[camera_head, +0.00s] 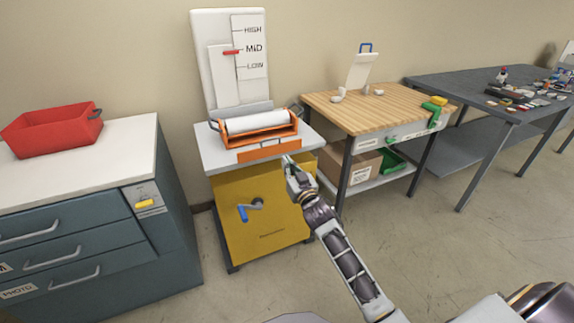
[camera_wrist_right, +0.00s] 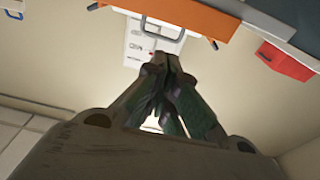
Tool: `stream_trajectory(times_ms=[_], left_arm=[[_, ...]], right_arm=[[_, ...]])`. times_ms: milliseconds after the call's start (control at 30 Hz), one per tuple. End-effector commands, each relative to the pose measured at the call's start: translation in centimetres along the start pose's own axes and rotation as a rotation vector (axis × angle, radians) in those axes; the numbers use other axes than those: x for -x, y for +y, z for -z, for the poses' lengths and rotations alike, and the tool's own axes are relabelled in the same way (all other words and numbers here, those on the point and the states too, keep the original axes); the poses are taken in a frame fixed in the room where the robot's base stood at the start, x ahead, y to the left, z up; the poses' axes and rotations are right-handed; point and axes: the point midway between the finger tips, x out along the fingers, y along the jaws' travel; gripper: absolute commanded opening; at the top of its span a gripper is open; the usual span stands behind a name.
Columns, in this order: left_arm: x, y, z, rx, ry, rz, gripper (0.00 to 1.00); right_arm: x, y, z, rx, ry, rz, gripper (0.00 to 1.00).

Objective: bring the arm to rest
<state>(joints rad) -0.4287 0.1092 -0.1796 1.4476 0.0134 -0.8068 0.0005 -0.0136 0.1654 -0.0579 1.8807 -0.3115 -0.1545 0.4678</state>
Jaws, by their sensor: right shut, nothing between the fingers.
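My right gripper (camera_head: 289,163) is raised in front of the laminator's right front edge in the head view. Its fingers (camera_wrist_right: 168,62) are shut and empty in the right wrist view. The laminator (camera_head: 258,127) has an orange frame and a white roller, and stands on a yellow cabinet (camera_head: 275,215) with a blue-handled crank (camera_head: 249,210). Whether the gripper touches the laminator I cannot tell. Behind it stands a white panel (camera_head: 228,60) marked HIGH, MID and LOW, with a red pointer (camera_head: 231,52) near MID. My left gripper is not in view.
A red bin (camera_head: 52,130) sits on the teal drawer cabinet (camera_head: 80,240) at left. A wooden-topped bench (camera_head: 375,108) stands to the right, with a cardboard box (camera_head: 345,168) on its lower shelf. A dark table (camera_head: 480,90) with small items is farther right. Floor in front is clear.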

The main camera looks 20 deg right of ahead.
Motion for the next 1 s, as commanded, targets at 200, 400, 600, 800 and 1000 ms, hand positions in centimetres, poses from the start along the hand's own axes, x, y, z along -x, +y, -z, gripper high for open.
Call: stream_trajectory(times_ms=[200, 400, 600, 800, 1000], left_arm=[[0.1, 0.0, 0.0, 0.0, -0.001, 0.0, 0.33], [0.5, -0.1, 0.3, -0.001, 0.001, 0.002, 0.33], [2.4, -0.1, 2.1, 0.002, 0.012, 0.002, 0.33], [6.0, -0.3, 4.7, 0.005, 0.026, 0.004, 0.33], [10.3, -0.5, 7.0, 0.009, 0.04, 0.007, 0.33]], right_arm=[[0.0, 0.0, 0.0, 0.0, 0.0, 0.0, 0.0], [0.3, 0.0, -0.4, 0.0, -0.017, -0.006, 0.0], [1.9, 0.1, -2.2, 0.004, -0.107, -0.033, 0.0], [5.0, 0.0, -5.2, 0.013, -0.269, -0.07, 0.0], [9.1, -0.4, -8.3, 0.024, -0.453, -0.092, 0.0]])
